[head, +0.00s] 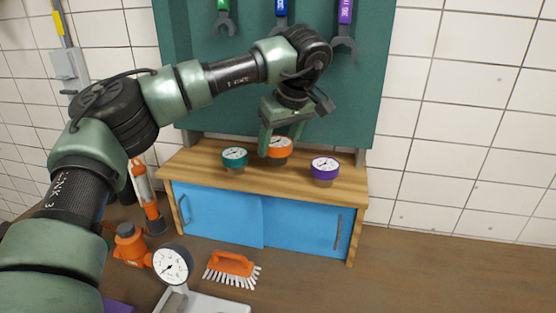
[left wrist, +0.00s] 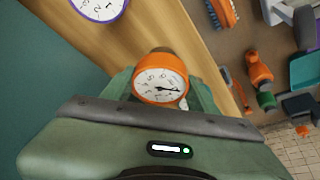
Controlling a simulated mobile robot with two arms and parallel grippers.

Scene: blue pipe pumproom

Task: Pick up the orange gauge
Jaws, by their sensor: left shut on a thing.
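The orange gauge (head: 279,147) is at the wooden top of the blue cabinet, between a teal gauge (head: 235,158) and a purple gauge (head: 325,168). My left gripper (head: 280,146) reaches down from above and is shut on the orange gauge. In the left wrist view the orange gauge (left wrist: 160,78) sits between the two green fingers, its white dial facing the camera. The gripper hides part of it in the head view, and I cannot tell whether its base touches the wood. My right gripper is not in view.
The blue cabinet (head: 300,222) stands against a green tool board (head: 365,100) with hanging wrenches. In front are an orange brush (head: 232,265), a white dial gauge (head: 173,264) and an orange valve piece (head: 131,243). The counter at right is clear.

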